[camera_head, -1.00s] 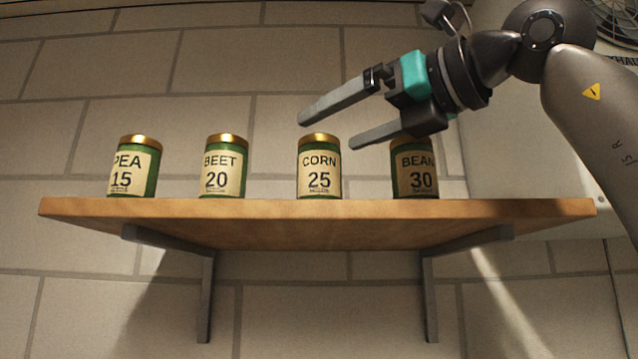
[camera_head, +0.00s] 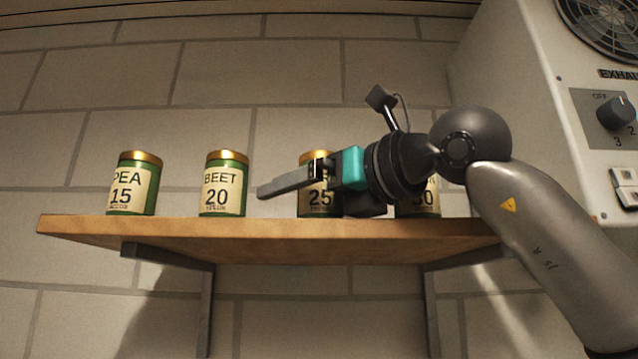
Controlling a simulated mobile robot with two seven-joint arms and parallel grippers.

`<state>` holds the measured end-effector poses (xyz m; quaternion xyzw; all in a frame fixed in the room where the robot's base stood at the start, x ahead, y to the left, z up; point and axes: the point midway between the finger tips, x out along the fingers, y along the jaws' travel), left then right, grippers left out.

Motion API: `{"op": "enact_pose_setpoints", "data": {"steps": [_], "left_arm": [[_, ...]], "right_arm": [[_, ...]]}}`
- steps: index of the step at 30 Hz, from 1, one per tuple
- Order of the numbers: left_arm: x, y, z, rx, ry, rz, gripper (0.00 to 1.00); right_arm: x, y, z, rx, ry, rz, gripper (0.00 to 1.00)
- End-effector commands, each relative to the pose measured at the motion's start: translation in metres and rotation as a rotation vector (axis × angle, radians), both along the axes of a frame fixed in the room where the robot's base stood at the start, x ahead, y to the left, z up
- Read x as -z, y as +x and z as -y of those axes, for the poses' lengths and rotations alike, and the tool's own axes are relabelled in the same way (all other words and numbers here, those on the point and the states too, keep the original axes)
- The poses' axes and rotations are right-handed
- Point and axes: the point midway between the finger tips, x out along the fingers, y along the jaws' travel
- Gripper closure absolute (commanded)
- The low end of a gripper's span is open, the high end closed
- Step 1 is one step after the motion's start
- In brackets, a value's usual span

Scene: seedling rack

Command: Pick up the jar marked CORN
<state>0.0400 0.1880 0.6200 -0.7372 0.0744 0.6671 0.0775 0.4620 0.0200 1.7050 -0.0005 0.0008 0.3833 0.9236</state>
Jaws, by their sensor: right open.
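The CORN jar (camera_head: 319,203) is green with a gold lid and stands upright on the wooden shelf (camera_head: 250,228), third from the left. Its label shows 25; the name is mostly covered. My right gripper (camera_head: 296,186) comes in from the right at jar height. One grey finger passes in front of the jar's upper part, its tip past the jar's left side. The other finger is hidden, so I cannot tell whether the jar is between the fingers or touched. The gripper is open. My left gripper is not in view.
The BEET jar (camera_head: 224,187) stands left of the fingertip with a gap, and the PEA jar (camera_head: 132,190) further left. The BEAN jar (camera_head: 420,200) is partly hidden behind my right gripper and wrist. A white exhaust unit (camera_head: 540,120) is at the right.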

Motion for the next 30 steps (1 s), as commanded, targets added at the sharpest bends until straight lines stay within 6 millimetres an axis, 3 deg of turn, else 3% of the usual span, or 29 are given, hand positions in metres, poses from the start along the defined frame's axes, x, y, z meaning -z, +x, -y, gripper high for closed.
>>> {"op": "enact_pose_setpoints", "data": {"steps": [6,30], "left_arm": [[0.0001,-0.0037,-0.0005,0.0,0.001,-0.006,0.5],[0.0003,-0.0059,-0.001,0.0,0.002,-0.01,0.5]], "right_arm": [[0.0003,0.0018,-0.0007,0.002,0.001,0.001,0.0],[-0.0002,0.0013,-0.0004,0.001,0.001,0.001,0.9]]}}
